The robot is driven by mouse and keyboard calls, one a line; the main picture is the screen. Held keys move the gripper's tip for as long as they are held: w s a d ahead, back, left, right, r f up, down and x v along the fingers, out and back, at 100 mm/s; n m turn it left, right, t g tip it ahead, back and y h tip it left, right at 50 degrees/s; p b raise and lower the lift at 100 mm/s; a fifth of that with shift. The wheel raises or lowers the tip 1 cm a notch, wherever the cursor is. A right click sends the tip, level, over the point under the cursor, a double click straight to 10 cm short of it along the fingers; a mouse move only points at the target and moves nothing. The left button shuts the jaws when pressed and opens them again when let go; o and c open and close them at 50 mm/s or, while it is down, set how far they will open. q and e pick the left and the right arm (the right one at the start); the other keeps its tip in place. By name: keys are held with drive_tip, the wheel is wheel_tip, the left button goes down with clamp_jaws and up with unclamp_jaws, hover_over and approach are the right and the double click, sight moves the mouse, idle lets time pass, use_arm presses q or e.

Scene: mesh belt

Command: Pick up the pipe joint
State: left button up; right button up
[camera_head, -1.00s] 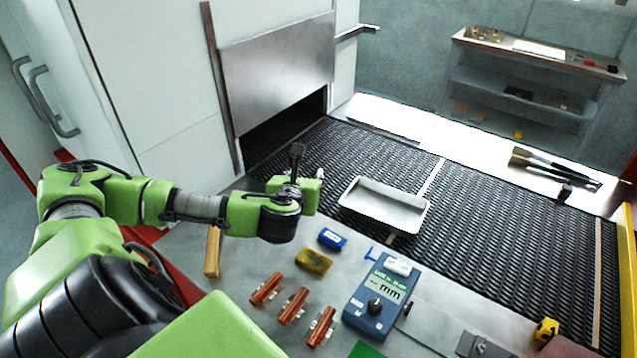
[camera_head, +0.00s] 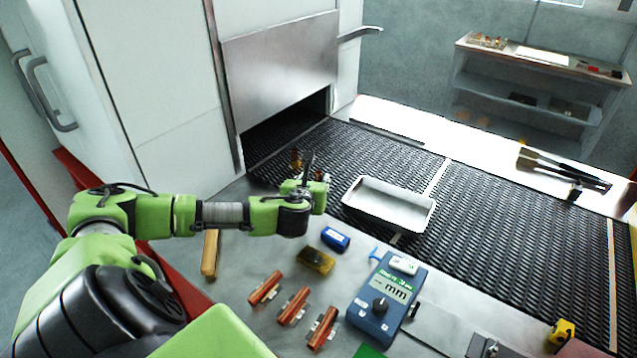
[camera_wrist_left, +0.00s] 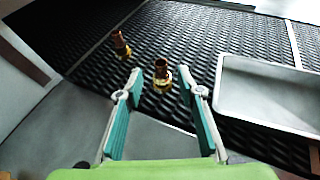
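Two brass pipe joints stand upright on the black mesh belt in the left wrist view. The nearer pipe joint (camera_wrist_left: 162,76) shows between and just beyond the fingertips of my left gripper (camera_wrist_left: 163,84). The farther pipe joint (camera_wrist_left: 121,44) is up and to the left. My left gripper is open, with nothing visibly held; whether its fingers touch the nearer joint I cannot tell. In the head view, one brass joint (camera_head: 296,157) shows beside my left gripper (camera_head: 308,168), which partly hides that area. My right gripper is not in view.
A shallow metal tray (camera_head: 432,215) sits on the mesh belt (camera_head: 480,215), right of my left gripper. The furnace door (camera_head: 282,70) is behind. A blue meter (camera_head: 385,300), a blue block (camera_head: 335,239) and several copper-coloured parts (camera_head: 294,306) lie on the front metal surface.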

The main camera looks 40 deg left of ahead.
sight(318, 175)
use_arm(q)
drive_tip(key=shift+w+a+f, duration=0.25)
drive_tip(key=shift+w+a, duration=0.05)
drive_tip(key=shift+w, duration=0.15)
drive_tip(key=shift+w+a+f+p, duration=0.1)
drive_tip(key=shift+w+a+p, duration=0.1)
drive_tip(key=shift+w+p, duration=0.2)
drive_tip(key=shift+p+x, duration=0.35)
drive_tip(key=shift+x, duration=1.8)
drive_tip(key=shift+d, duration=0.1)
clamp_jaws()
